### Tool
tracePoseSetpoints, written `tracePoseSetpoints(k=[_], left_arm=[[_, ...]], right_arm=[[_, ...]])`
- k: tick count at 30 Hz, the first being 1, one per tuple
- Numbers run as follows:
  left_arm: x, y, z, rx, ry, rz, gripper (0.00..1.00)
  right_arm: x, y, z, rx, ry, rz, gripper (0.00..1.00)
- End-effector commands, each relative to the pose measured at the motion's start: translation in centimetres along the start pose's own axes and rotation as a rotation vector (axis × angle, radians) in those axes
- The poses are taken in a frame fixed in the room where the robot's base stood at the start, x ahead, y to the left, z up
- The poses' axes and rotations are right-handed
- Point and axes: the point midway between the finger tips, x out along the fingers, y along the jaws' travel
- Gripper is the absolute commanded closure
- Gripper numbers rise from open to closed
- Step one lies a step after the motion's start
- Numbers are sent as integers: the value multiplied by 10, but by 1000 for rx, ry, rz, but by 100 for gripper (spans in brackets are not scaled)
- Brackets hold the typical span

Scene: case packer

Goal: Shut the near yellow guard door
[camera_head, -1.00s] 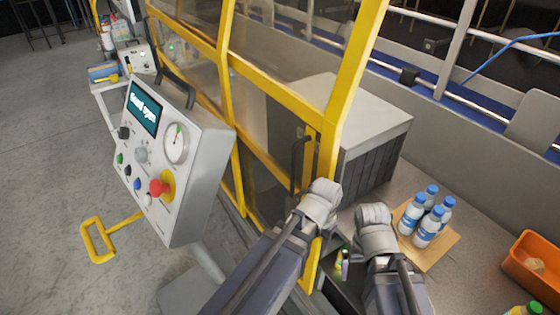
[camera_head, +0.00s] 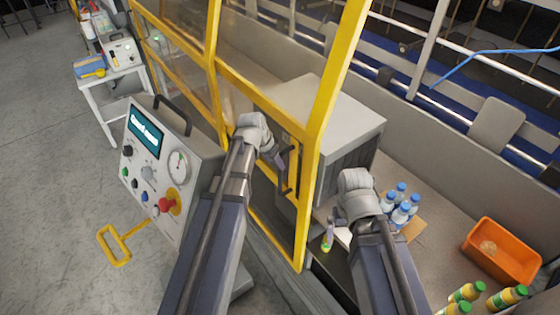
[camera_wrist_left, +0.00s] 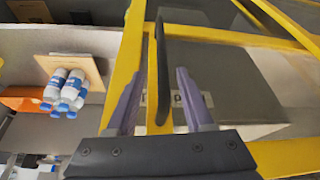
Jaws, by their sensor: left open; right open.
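The near yellow guard door (camera_head: 262,97) has a yellow frame, clear panels and a dark upright handle (camera_head: 290,170) near its right edge. I cannot tell how wide its gap is. My left gripper (camera_head: 278,157) is open at the handle. In the left wrist view, the handle (camera_wrist_left: 162,70) stands between the fingers of my left gripper (camera_wrist_left: 159,74), with space visible on both sides. My right gripper (camera_head: 328,236) is open, low and right of the door's yellow edge post, partly hidden by its own wrist.
A grey control panel (camera_head: 160,175), its screen seeming to read "Guard open", stands left of the door. A grey box-shaped unit (camera_head: 340,120) sits behind it. Bottles (camera_head: 402,205) on a cardboard sheet and an orange bin (camera_head: 500,250) are at the right.

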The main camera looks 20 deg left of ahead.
Motion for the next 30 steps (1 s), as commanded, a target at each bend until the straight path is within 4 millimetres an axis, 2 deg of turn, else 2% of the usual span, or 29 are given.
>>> tracePoseSetpoints(k=[5, 11, 17, 27, 30], left_arm=[[-2, -4, -2, 1, 8, -2, 48], [4, -4, -1, 1, 7, -2, 48], [23, -4, 0, 2, 7, -2, 48], [68, -4, -1, 1, 7, -2, 48], [75, -4, -1, 1, 7, -2, 48]], right_arm=[[-2, 0, 0, 1, 0, 0, 0], [4, 0, 0, -2, 0, 0, 0], [22, -2, -2, -11, 1, 1, 0], [63, -5, -4, -22, 2, 3, 0], [69, -6, -5, -21, 3, 3, 0]])
